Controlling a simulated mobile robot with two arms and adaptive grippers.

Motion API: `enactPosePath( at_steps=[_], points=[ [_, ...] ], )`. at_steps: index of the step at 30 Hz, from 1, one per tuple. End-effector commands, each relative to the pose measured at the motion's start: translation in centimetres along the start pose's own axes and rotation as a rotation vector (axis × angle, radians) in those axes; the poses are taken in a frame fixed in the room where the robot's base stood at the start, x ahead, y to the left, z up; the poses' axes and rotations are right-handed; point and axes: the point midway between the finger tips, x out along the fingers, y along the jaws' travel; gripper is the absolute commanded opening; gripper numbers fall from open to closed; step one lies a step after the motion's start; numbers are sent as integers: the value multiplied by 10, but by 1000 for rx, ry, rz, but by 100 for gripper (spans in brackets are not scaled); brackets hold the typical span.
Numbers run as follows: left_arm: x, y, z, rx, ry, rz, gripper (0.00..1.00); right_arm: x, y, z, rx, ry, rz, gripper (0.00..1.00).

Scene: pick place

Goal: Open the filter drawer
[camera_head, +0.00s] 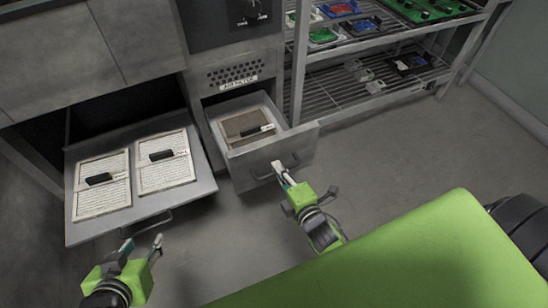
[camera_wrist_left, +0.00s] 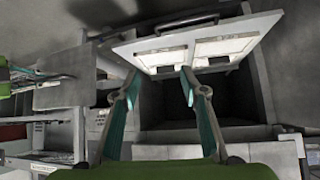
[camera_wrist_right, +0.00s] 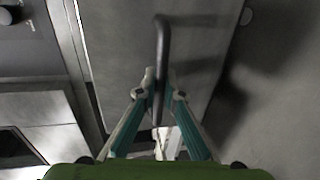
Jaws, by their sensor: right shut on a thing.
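The filter drawer (camera_head: 290,146), under a vented panel labelled air filter (camera_head: 238,85), is pulled out and a dark, dirty-looking filter (camera_head: 246,127) with a black handle lies in it. My right gripper (camera_head: 281,176) is at the drawer's front, shut on its bar handle (camera_head: 265,172). The right wrist view shows the handle (camera_wrist_right: 161,60) between the fingers (camera_wrist_right: 160,95). My left gripper (camera_head: 142,246) is open and empty, in front of the wide drawer; its two fingers (camera_wrist_left: 160,88) are apart in the left wrist view.
A wide open drawer (camera_head: 200,192) on the left holds two pale filters (camera_head: 101,185) with black handles. A wire rack (camera_head: 345,85) at the right holds colored trays (camera_head: 343,8). The grey floor (camera_head: 400,150) right of the filter drawer is clear.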

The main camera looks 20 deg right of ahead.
Motion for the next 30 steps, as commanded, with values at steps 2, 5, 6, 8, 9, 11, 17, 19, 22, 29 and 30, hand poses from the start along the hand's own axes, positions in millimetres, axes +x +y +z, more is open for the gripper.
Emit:
enactPosePath(
  at_steps=[2,5,6,8,9,11,17,19,22,29,30],
  points=[
    [-7,-3,20,-2,-93,-5,40,-13,-3,0,1,-2,-7,0],
    [-15,-5,46,-4,-201,-11,40,-26,-6,0,1,-2,-7,0],
    [-19,-6,55,-5,-241,-13,40,-31,-6,0,0,-2,-6,0],
    [-25,-8,68,-7,-297,-16,40,-38,-8,1,0,-2,-7,0],
    [-29,-9,76,-8,-331,-18,40,-42,-9,0,0,-2,-5,0],
    [-35,-10,86,-10,-378,-20,40,-48,-10,0,1,-2,-6,0],
    [-50,-12,110,-14,-485,-25,40,-62,-14,0,0,-2,-4,0],
    [-52,-12,112,-14,-497,-25,40,-65,-14,1,0,-2,-3,0],
    [-52,-12,112,-14,-499,-25,40,-67,-15,1,-1,-2,-2,0],
    [-52,-12,112,-14,-499,-25,40,-67,-15,1,-1,-2,-2,0],
    [-52,-12,112,-14,-499,-25,40,-67,-15,1,-1,-2,-2,0]
  ],
)
